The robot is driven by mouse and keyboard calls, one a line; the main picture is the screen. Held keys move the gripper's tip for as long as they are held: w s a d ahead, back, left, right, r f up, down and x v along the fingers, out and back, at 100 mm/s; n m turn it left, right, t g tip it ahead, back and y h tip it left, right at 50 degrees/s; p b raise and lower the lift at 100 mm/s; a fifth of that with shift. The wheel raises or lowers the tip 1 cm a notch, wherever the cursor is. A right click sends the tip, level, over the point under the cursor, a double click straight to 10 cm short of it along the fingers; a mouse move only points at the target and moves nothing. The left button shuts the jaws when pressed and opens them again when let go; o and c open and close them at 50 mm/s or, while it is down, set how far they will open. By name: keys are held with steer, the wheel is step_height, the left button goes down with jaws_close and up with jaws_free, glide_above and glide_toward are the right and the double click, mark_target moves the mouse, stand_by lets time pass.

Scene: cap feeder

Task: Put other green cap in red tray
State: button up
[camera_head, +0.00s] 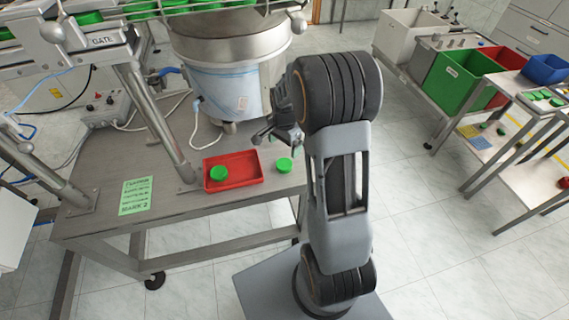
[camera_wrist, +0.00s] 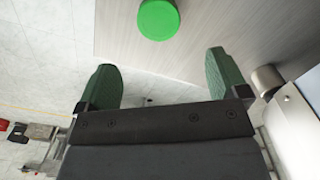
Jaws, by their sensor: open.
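A red tray (camera_head: 243,170) lies on the grey table. One green cap (camera_head: 218,173) sits inside it at the left end. The other green cap (camera_head: 284,164) lies on the table just right of the tray, apart from it. In the wrist view this appears to be the green cap (camera_wrist: 159,19) at the top, beyond the fingertips. My gripper (camera_wrist: 163,75) is open and empty, with its two green-padded fingers wide apart. In the head view my gripper (camera_head: 270,137) shows near the cap, partly hidden by my arm.
A metal bowl feeder (camera_head: 225,75) stands behind the tray. A sloped metal post (camera_head: 155,120) rises at the tray's left. A green instruction sheet (camera_head: 135,195) lies on the table (camera_head: 100,218). Bins, including a green bin (camera_head: 455,85), and a shelf table stand at the right.

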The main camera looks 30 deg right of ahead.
mark_target(285, 163)
steer(key=shift+f, duration=4.8)
steer(key=shift+s, duration=0.1)
steer(key=c, duration=1)
steer(key=shift+c, duration=0.2)
steer(key=shift+r, duration=0.15)
